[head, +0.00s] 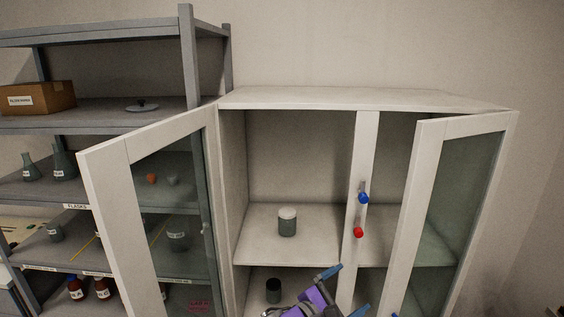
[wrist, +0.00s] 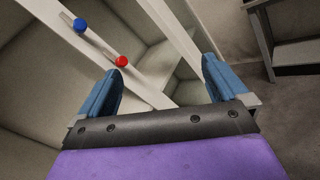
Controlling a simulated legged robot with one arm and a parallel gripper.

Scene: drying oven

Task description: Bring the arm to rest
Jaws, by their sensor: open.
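My gripper (head: 344,291) is low in the head view, in front of the white cabinet (head: 340,98). It has a purple body and blue fingers, and its lower part is cut off by the frame edge. In the wrist view, the gripper (wrist: 163,68) has its two blue fingers wide apart. Nothing is between them. The cabinet's middle post shows beyond the fingers.
The cabinet's left door (head: 108,165) and right door (head: 405,190) stand open. The post bears a blue knob (head: 363,198) and a red knob (head: 358,232). A grey jar (head: 287,222) and a dark jar (head: 273,291) stand inside. A grey rack (head: 188,60) stands left.

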